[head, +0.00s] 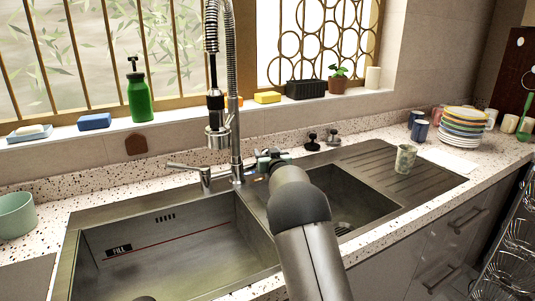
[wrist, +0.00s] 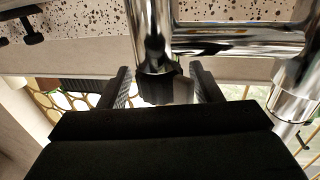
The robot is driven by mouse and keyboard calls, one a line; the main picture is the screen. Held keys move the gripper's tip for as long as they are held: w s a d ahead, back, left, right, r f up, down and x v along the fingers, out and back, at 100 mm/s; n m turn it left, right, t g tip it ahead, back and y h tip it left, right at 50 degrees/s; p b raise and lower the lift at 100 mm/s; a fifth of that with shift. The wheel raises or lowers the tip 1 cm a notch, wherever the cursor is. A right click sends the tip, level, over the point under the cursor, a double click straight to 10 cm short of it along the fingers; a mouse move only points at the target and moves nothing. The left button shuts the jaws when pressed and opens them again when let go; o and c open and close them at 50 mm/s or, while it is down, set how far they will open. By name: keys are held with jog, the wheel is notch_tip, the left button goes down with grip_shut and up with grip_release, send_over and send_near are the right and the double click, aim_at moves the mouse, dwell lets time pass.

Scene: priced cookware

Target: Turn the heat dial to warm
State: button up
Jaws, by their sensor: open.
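I see no marked heat dial or warm label. The chrome faucet (head: 236,120) stands behind the sink, with a side lever (head: 187,168) on its left. My gripper (head: 268,157) is just right of the faucet base, partly hidden by my own arm. In the wrist view, the open fingers of my gripper (wrist: 163,78) sit either side of a chrome fitting (wrist: 153,35) with a dark end, joined to a horizontal chrome pipe (wrist: 240,42). I cannot tell whether this fitting is the dial, or whether the fingers touch it.
Two small knobs, a black one (head: 312,142) and a greyer one (head: 332,139), stand behind the right basin. A patterned cup (head: 405,158) stands on the drainboard (head: 350,170). A green soap bottle (head: 139,95) and sponges line the sill. Stacked plates (head: 462,127) are far right.

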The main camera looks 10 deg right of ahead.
jog(key=c, duration=0.9)
jog(key=shift+c, duration=0.3)
jog(key=shift+d, duration=0.1)
jog(key=shift+d+r+n+y+p, duration=0.2)
jog(key=shift+n+y+p, duration=0.3)
jog(key=shift+y+p, duration=0.45)
jog(key=shift+a+p, duration=0.1)
jog(key=shift+p, duration=0.45)
jog(key=shift+a+f+n+g+y+p, duration=0.15)
jog(key=shift+n+g+y+p, duration=0.15)
jog(key=shift+n+y, duration=0.4)
